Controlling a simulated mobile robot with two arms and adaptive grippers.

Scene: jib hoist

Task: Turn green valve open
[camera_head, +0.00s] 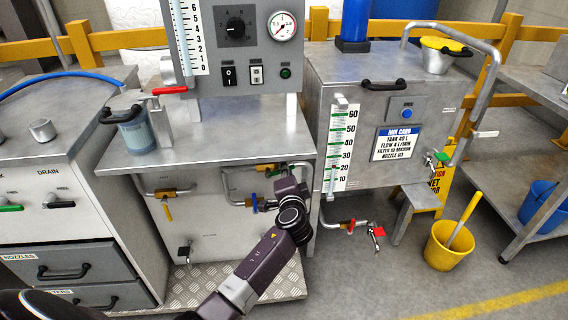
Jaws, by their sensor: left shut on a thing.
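My left gripper (285,180) reaches up from the bottom to the pipework under the middle bench. It is shut on what looks like a valve handle by the brass fitting there. Another green handle (11,208) is on the left cabinet, far from my gripper. My right gripper is not in view.
A blue valve handle (254,203) is just left of my gripper. A yellow handle (168,212) hangs further left, and a red-handled tap (376,231) is low at right. A yellow bucket (448,246) stands on the floor.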

